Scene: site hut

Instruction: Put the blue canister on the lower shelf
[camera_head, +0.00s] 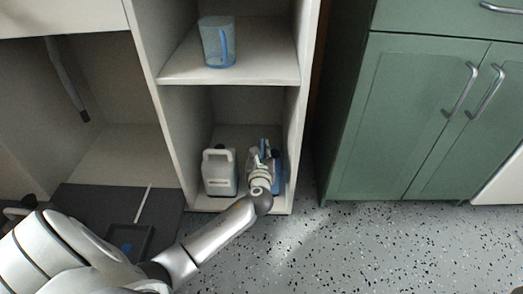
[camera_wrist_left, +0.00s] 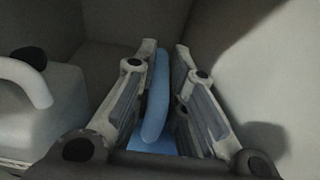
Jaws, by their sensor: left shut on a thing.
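The blue canister (camera_head: 278,172) is in the lower compartment of the white shelf unit, at its right side, partly hidden behind my left gripper (camera_head: 262,152). In the left wrist view the left gripper (camera_wrist_left: 162,85) is shut on the canister's blue handle (camera_wrist_left: 156,95), with a finger on each side. The canister's body shows only as a small blue patch below the handle. The lower shelf (camera_head: 205,203) is the floor of this compartment; I cannot tell whether the canister touches it. My right gripper is not in view.
A white canister (camera_head: 219,173) stands left of the blue one; it also shows in the left wrist view (camera_wrist_left: 40,105). A clear blue jug (camera_head: 217,42) stands on the upper shelf (camera_head: 240,76). A green cabinet (camera_head: 425,120) stands to the right. The speckled floor (camera_head: 400,250) is clear.

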